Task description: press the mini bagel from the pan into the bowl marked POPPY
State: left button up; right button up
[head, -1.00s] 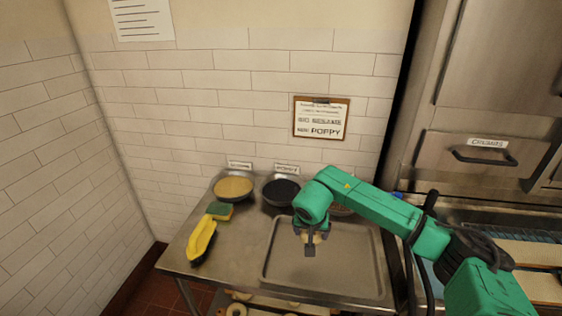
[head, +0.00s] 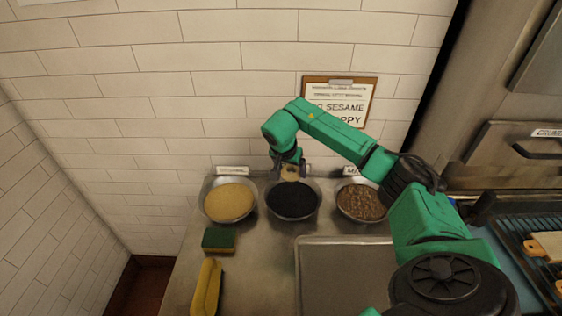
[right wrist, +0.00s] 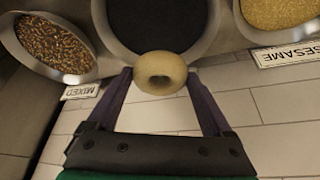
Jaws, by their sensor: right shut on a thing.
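The mini bagel (right wrist: 160,73) is pale and round with a hole, held between the fingertips of my right gripper in the right wrist view. In the head view my right gripper (head: 290,172) is shut on the bagel and hangs over the back rim of the middle bowl. That bowl (head: 293,200) holds black seeds and also shows in the right wrist view (right wrist: 168,22). Its own label is hidden behind my gripper now; the same middle bowl read POPPY in the earlier view. The pan (head: 345,270) is a bare metal tray at the front, partly hidden by my arm. My left gripper is not in view.
A bowl of pale seeds (head: 229,201), labelled SESAME in the wrist view, stands left. A bowl of mixed seeds (head: 361,201) stands right. A green sponge (head: 218,240) and a yellow object (head: 206,288) lie front left. The tiled wall is close behind.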

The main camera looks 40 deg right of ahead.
aim_at(295, 179)
jog(key=shift+s+f+b, duration=0.4)
jog(key=shift+s+b, duration=0.1)
jog(key=shift+s, duration=0.1)
jog(key=shift+s+f+b, duration=0.4)
jog(key=shift+s+b, duration=0.1)
jog(key=shift+s, duration=0.1)
jog(key=shift+f+b, duration=0.65)
jog(key=shift+f, duration=0.15)
jog(key=f+b, duration=0.1)
jog(key=w+f+b, duration=0.1)
jog(key=f, duration=0.1)
jog(key=shift+w, duration=0.15)
notch_tip(295, 179, down, 2)
jog(key=shift+f+b, duration=0.1)
jog(key=shift+b, duration=0.45)
jog(key=shift+f, duration=0.2)
jog(key=shift+s+f, duration=0.1)
jog(key=shift+s, duration=0.1)
jog(key=shift+w, duration=0.1)
pick_arm(q)
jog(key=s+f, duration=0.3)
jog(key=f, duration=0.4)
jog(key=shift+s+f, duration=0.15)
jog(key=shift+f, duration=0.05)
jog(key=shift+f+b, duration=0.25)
jog(key=shift+b, duration=0.15)
pick_arm(e)
jog(key=shift+f, duration=0.4)
